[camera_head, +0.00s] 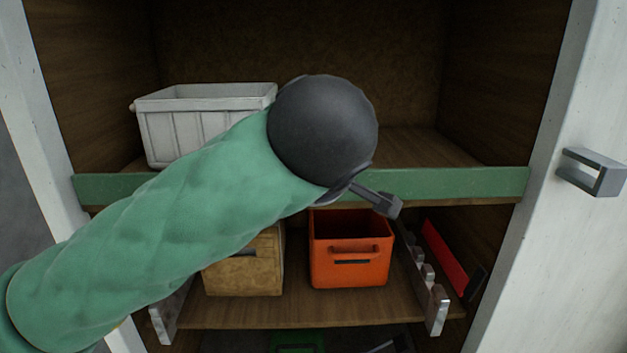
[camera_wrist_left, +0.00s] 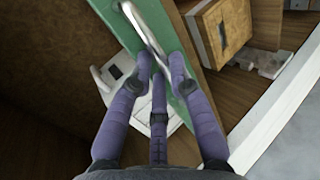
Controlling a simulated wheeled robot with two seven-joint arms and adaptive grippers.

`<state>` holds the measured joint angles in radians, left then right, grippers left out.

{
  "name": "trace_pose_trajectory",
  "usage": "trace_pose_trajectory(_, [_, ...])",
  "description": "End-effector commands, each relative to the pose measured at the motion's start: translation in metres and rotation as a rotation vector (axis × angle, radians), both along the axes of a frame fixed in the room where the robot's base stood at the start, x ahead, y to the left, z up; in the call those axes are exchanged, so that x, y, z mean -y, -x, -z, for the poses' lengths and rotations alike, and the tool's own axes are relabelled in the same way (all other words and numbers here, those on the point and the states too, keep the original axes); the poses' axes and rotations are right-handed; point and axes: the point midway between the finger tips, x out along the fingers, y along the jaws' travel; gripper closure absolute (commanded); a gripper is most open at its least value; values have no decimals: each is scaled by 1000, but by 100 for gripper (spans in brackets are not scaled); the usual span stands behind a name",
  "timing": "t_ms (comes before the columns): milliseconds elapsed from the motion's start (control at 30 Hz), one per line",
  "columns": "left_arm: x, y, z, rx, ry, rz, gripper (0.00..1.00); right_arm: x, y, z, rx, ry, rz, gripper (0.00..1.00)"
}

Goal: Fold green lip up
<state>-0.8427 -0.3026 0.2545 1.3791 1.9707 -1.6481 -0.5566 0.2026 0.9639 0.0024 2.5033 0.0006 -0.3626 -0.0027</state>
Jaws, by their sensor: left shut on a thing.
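The green lip (camera_head: 450,182) runs across the front edge of the upper shelf in the head view, standing upright. My left gripper (camera_head: 345,190) is at its middle, mostly hidden behind my dark round wrist; one finger shows just below the lip. The exact contact is partly hidden by the fingers. My right gripper is in neither view.
A white crate (camera_head: 200,120) stands on the upper shelf, behind my arm. A tan box (camera_head: 243,272) and an orange bin (camera_head: 350,250) stand on the lower shelf. A white door with a grey handle (camera_head: 592,172) is at the right. The upper shelf's right side is clear.

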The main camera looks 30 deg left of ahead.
Motion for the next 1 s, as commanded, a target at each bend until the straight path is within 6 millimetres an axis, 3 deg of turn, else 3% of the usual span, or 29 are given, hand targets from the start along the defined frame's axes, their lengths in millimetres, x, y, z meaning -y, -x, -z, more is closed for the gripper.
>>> trace_pose_trajectory(33, [0,0,1,-3,-2,-1,100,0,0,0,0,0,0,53])
trace_pose_trajectory(67, [0,0,1,-3,-2,-1,75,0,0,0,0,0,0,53])
trace_pose_trajectory(133, [0,0,1,-3,-2,-1,57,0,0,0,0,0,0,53])
trace_pose_trajectory(567, [3,3,-3,1,-1,1,57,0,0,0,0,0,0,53])
trace_pose_trajectory(1000, [33,51,-43,2,0,4,57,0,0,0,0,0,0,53])
